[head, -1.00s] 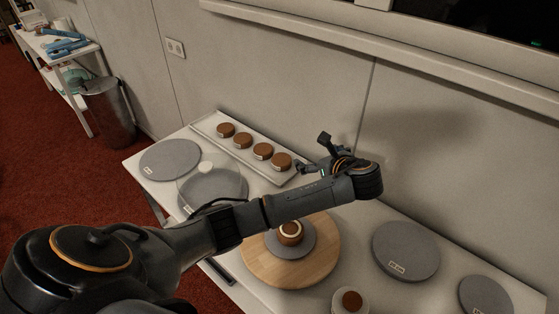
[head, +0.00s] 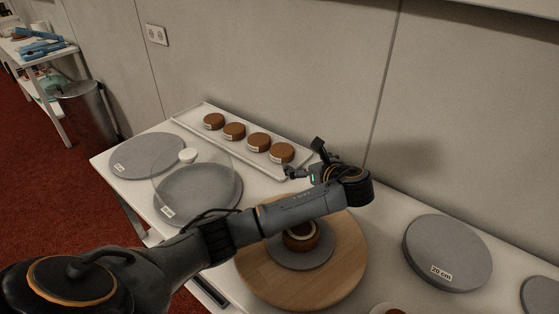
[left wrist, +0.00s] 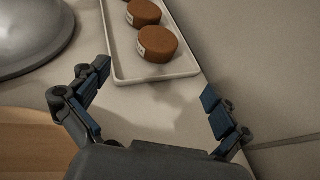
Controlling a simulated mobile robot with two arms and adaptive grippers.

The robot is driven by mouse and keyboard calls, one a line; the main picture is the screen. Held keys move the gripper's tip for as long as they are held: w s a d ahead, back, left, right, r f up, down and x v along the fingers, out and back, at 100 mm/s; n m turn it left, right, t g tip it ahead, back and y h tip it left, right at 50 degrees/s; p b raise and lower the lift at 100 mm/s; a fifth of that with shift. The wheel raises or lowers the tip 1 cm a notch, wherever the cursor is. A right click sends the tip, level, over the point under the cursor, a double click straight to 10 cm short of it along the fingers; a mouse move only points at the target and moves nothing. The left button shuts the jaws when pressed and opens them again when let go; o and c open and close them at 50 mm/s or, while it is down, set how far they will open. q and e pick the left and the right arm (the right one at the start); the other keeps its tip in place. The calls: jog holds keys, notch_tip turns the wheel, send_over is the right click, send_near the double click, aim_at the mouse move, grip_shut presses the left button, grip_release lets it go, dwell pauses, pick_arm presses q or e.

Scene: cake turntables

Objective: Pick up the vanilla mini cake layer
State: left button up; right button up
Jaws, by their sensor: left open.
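Several brown round mini cake layers with small white labels stand in a row on a white tray (head: 222,157) against the wall. The labels are too small to read, so I cannot tell which is vanilla. The nearest layer (head: 281,153) sits at the tray's right end; the left wrist view also shows a near layer (left wrist: 158,44). My left gripper (head: 304,160) is open and empty, just off the tray's right end. In the left wrist view its fingers (left wrist: 157,82) are spread wide, with the tray's end ahead between them. My right gripper is not in view.
A wooden turntable (head: 344,268) holds a grey disc and a brown cake (head: 301,238) beneath my forearm. A clear dome with a white knob (head: 187,156) covers a grey board. Other grey boards (head: 448,252) lie on the white table. The wall stands close behind.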

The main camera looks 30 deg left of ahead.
aim_at(283, 150)
pick_arm(q)
jog(key=x, duration=1.3)
jog(key=shift+s+a+r+b, duration=0.1)
jog(key=shift+a+r+b, duration=0.05)
jog(key=shift+a+b, duration=0.2)
jog(key=shift+c, duration=0.4)
jog(key=c, duration=1.1)
jog(key=shift+r, duration=0.1)
